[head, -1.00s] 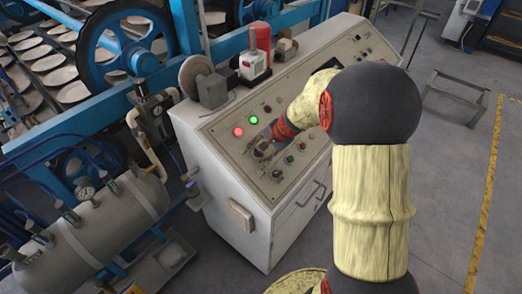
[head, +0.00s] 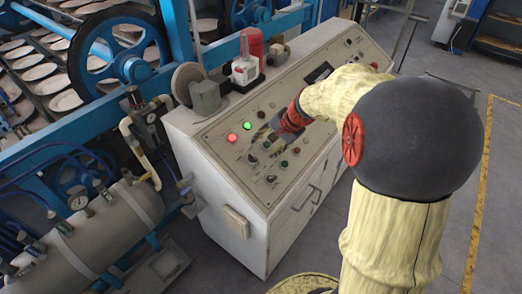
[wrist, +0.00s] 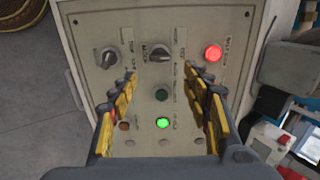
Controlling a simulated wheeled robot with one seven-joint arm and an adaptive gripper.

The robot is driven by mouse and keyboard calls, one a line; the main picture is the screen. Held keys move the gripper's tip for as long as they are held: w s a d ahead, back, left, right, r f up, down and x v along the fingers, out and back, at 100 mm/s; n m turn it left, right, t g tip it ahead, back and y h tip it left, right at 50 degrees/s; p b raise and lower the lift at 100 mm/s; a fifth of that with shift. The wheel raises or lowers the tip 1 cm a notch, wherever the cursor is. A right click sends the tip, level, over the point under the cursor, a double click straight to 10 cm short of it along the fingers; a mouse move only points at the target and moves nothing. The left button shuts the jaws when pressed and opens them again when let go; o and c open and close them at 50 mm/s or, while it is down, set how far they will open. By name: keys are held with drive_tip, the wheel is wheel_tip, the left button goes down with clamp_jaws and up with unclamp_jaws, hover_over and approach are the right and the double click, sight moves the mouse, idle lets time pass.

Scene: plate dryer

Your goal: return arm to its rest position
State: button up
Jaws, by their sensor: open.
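My gripper (head: 272,136) is over the sloped control panel of the grey cabinet (head: 232,182) in the head view. In the wrist view my gripper (wrist: 162,76) is open and empty, its yellow-and-black fingers spread apart over the panel (wrist: 84,22). Between and around the fingers show a black knob (wrist: 158,53), a dark green button (wrist: 161,92) and a lit green light (wrist: 163,123). The pictures do not clearly show how far the fingertips stand off the panel.
A red-and-white device (head: 247,62) and a grey round-disc unit (head: 198,84) stand on the cabinet's top. Blue machine framing with a large wheel (head: 121,48) is at upper left. A grey tank (head: 105,230) is at lower left. Open floor (head: 490,240) lies at right.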

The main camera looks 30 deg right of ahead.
drive_tip(key=shift+v, duration=0.9)
drive_tip(key=s+a+f+n+g, duration=0.15)
drive_tip(key=s+a+n, duration=0.25)
drive_tip(key=s, duration=0.5)
drive_tip(key=s+a+r+n+t+h, duration=0.1)
drive_tip(key=s+a+r+n+h, duration=0.1)
drive_tip(key=s+a+r+n, duration=0.8)
drive_tip(key=s+a+b, duration=0.1)
drive_tip(key=s+a, duration=0.2)
drive_tip(key=a, duration=0.1)
drive_tip(key=shift+a+r, duration=0.2)
drive_tip(key=shift+r, duration=0.2)
drive_tip(key=shift+t, duration=0.25)
